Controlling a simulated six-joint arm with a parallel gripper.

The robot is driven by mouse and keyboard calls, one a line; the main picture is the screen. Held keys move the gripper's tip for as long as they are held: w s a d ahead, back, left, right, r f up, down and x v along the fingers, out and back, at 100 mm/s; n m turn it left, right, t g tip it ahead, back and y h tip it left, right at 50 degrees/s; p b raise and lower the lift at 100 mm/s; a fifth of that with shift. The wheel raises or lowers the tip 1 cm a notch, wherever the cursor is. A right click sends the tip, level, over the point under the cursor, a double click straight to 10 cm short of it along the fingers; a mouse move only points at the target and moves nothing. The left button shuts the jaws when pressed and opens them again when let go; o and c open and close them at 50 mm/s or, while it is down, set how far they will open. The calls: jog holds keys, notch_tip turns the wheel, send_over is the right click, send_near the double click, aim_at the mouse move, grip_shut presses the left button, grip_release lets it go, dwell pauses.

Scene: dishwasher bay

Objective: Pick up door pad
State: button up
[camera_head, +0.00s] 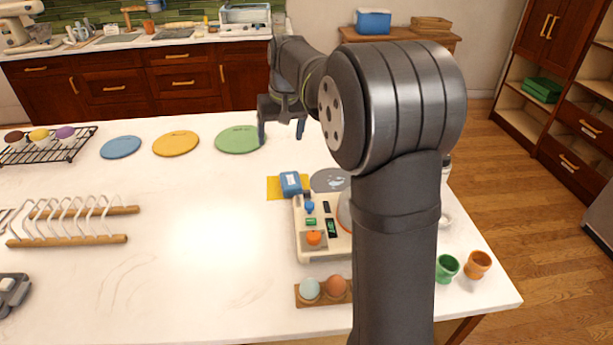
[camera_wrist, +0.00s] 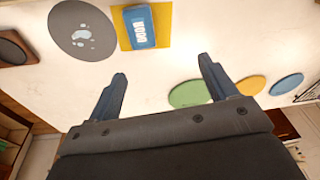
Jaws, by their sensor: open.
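The door pad looks to be the small blue block (camera_head: 290,183) with a white label, lying on a yellow square mat (camera_head: 273,190) near the middle of the white table. In the wrist view the blue block (camera_wrist: 143,26) shows lettering on its face, and the yellow mat (camera_wrist: 124,36) sticks out around it. My gripper (camera_head: 281,134) is open and empty, above the table behind the block, near the green disc. In the wrist view the two dark blue fingers of my gripper (camera_wrist: 162,70) stand wide apart, with the block beyond them and apart from them.
A grey round mat (camera_head: 328,180) lies beside the yellow one. A cream control box (camera_head: 302,240) stands just in front, partly hidden by my arm. Green (camera_head: 240,139), orange (camera_head: 176,143) and blue (camera_head: 121,147) discs lie along the back.

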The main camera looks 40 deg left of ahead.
aim_at(291, 180)
jog(key=w+f, duration=0.1)
jog(key=f, duration=0.5)
jog(key=w+f+m+h, duration=0.1)
jog(key=f, duration=0.5)
jog(key=w+f+h, duration=0.1)
jog(key=f, duration=0.5)
jog(key=shift+w+a+m, duration=0.3)
jog(key=shift+a, duration=0.05)
jog(key=c, duration=1)
jog(key=shift+c, duration=0.3)
jog(key=shift+r, duration=0.15)
jog(key=shift+r, duration=0.5)
jog(key=r, duration=0.2)
jog(key=d+r, duration=0.1)
jog(key=shift+w+d+r, duration=0.1)
jog(key=shift+w+r, duration=0.2)
jog(key=shift+r, duration=0.1)
jog(key=w+d+r, duration=0.3)
jog(key=d+r, duration=0.3)
jog(key=d, duration=0.3)
jog(key=shift+w+d, duration=0.3)
jog(key=shift+d, duration=0.05)
